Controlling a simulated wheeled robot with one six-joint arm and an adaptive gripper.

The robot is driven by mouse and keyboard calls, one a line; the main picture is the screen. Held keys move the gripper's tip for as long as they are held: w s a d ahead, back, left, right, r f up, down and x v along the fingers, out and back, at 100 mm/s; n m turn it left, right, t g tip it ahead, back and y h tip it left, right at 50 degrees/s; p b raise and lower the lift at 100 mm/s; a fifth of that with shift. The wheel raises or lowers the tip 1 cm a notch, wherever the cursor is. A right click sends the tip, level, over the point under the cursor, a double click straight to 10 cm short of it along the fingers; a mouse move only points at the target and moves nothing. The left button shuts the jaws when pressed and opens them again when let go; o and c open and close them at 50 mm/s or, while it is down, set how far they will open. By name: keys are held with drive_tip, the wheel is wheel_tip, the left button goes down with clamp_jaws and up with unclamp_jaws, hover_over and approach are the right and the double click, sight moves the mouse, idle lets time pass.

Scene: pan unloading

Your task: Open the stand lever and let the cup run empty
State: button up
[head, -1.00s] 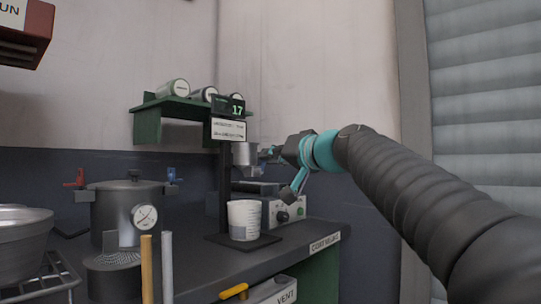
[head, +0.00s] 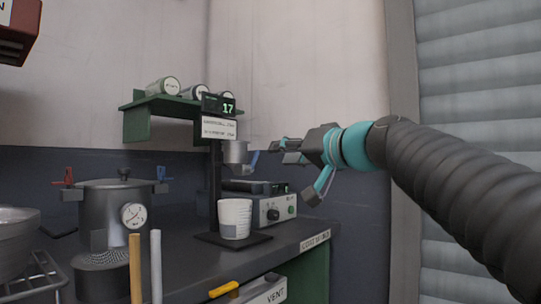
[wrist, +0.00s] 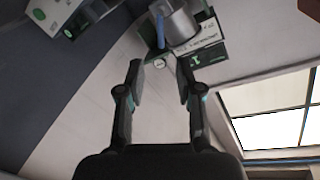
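A small metal cup (head: 235,152) is held on a black stand (head: 215,185) below a display reading 17. A blue lever (head: 254,160) sits at the cup's right side, tilted, with its upper end outward. A white beaker (head: 235,218) stands upright on the stand's base under the cup; its contents are hidden. My gripper (head: 284,151) is right of the lever, apart from it. In the wrist view my gripper (wrist: 160,70) is open with nothing between its fingers. The cup (wrist: 180,26) and the blue lever (wrist: 160,30) show beyond the fingertips.
A box with a knob (head: 277,210) stands behind the beaker. A green shelf (head: 150,108) with several cans is above left. A large pot (head: 112,210) with a gauge stands left. A yellow handle (head: 223,289) is at the counter's front. The wall is behind the stand.

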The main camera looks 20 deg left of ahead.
drive_tip(key=shift+v, duration=2.1)
drive_tip(key=shift+f, duration=0.1)
drive_tip(key=s+d+f+m+g+h, duration=0.1)
drive_tip(key=d+f+m+h, duration=0.2)
drive_tip(key=f, duration=0.9)
drive_tip(key=s+d+f+g+h, duration=0.15)
drive_tip(key=d+f+h, duration=0.25)
drive_tip(key=f, duration=0.8)
drive_tip(key=s+d+f+m+g+h+p, duration=0.2)
drive_tip(key=s+d+f+h+p, duration=0.3)
drive_tip(key=s+d+f, duration=1.3)
drive_tip(key=shift+s+d+h, duration=0.65)
drive_tip(key=shift+s+h, duration=0.5)
drive_tip(key=shift+h, duration=0.05)
drive_tip(key=shift+f, duration=0.1)
